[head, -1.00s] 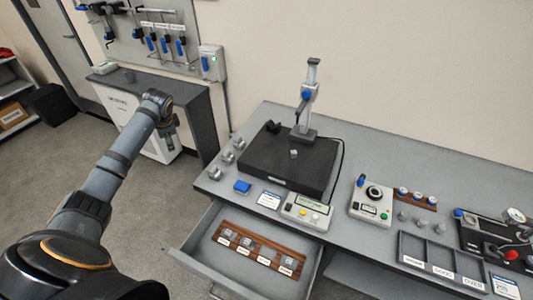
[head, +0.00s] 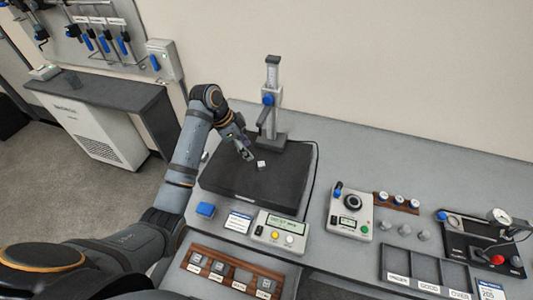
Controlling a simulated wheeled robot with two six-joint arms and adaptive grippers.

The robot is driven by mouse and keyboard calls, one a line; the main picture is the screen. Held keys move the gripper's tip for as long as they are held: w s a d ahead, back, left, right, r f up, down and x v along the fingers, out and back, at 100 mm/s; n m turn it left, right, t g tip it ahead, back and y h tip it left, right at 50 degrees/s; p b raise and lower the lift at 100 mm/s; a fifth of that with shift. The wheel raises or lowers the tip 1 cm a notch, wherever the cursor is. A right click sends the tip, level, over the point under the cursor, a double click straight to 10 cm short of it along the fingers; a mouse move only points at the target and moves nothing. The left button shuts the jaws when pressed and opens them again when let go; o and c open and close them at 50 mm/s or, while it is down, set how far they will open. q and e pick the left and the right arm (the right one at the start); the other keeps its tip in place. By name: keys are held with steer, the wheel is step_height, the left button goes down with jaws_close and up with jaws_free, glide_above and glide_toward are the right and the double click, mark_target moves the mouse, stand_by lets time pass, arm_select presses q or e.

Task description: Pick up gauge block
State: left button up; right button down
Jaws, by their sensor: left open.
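A small pale metallic gauge block (head: 261,164) rests alone on the black granite plate (head: 270,190), in front of the height stand (head: 271,100). My left gripper (head: 249,156) is open and points down over the plate, just left of the block. It looks very close to the block, but I cannot tell whether it touches. More small blocks sit in a labelled wooden rack (head: 230,272) in the open drawer at the bottom. My right gripper is not in view.
To the right are a dial device (head: 350,210), a labelled sorting tray (head: 425,268) and a gauge stand (head: 480,240).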

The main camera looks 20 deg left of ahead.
mark_target(259, 164)
arm_select(q)
steer(key=f, duration=0.1)
steer(key=s+d+f+p, duration=0.1)
steer(key=shift+s+d+f, duration=0.1)
steer(key=shift+d+f, duration=0.2)
steer(key=shift+w+d+f, duration=0.15)
steer(key=shift+w+f, duration=0.35)
steer(key=shift+f, duration=0.35)
steer(key=shift+w+d+f+p, duration=0.2)
steer(key=shift+f+p, duration=0.1)
steer(key=shift+p, duration=0.15)
steer(key=p+x, duration=0.1)
steer(key=x, duration=0.1)
steer(key=shift+w+f, duration=0.25)
steer(key=shift+f, duration=0.1)
steer(key=shift+x, duration=0.75)
jaws_close()
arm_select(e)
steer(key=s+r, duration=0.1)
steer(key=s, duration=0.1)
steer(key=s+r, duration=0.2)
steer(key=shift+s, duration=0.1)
